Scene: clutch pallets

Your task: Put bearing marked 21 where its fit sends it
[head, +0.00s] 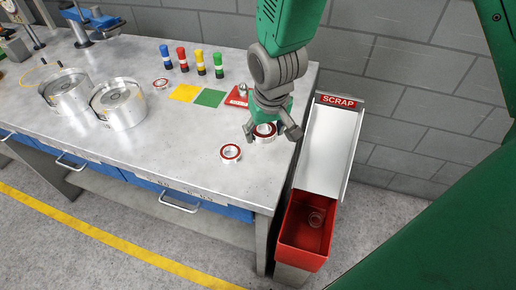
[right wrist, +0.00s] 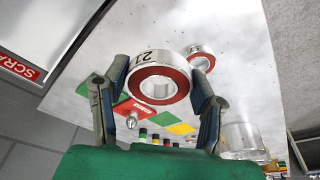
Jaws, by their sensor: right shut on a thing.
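The bearing marked 21 (right wrist: 160,78) has a red seal face and a metal outer ring with the number on its side. My right gripper (head: 268,131) is shut on it, with one finger on each side of the ring. In the head view the bearing (head: 264,132) shows between the fingers over the bench's right end; I cannot tell whether it touches the bench. In the right wrist view the gripper (right wrist: 157,100) spans the ring. My left gripper is not in view.
Another red-sealed bearing (head: 230,153) lies nearby on the bench (head: 190,135). A scrap chute (head: 325,150) slopes into a red bin (head: 306,235) holding a ring. Yellow (head: 186,92), green (head: 210,98) and red (head: 237,97) cards lie behind. Two metal housings (head: 118,104) (head: 65,93) stand left.

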